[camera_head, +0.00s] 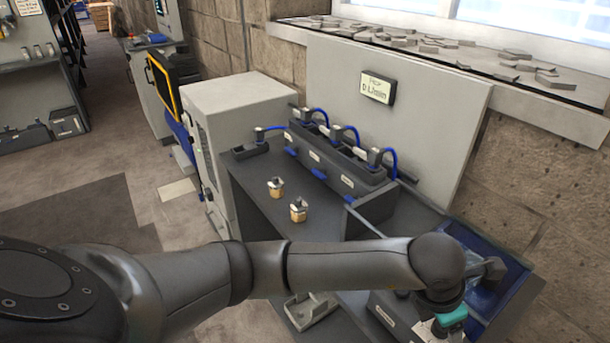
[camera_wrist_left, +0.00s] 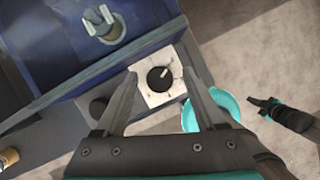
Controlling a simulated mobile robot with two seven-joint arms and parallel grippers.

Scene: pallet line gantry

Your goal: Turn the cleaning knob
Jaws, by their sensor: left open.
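The cleaning knob (camera_wrist_left: 160,78) is black and round with a white pointer mark, set on a white square plate (camera_wrist_left: 150,97) in the left wrist view. My left gripper (camera_wrist_left: 158,70) is open, with one finger on each side of the knob. I see a gap on both sides and cannot tell how deep the fingers reach. In the head view my left arm crosses the lower picture to the right. Its wrist has a teal band (camera_head: 452,316) at the lower right edge, and the knob is not clearly visible there. My right gripper is not clearly seen.
A blue basin (camera_wrist_left: 68,50) with a grey fitting lies beside the knob plate. A dark bench (camera_head: 255,195) holds two small tan-and-grey pieces and a row of labelled units (camera_head: 335,158) with blue hoses. A teal ring (camera_wrist_left: 230,104) and a black-and-teal part show near my gripper.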

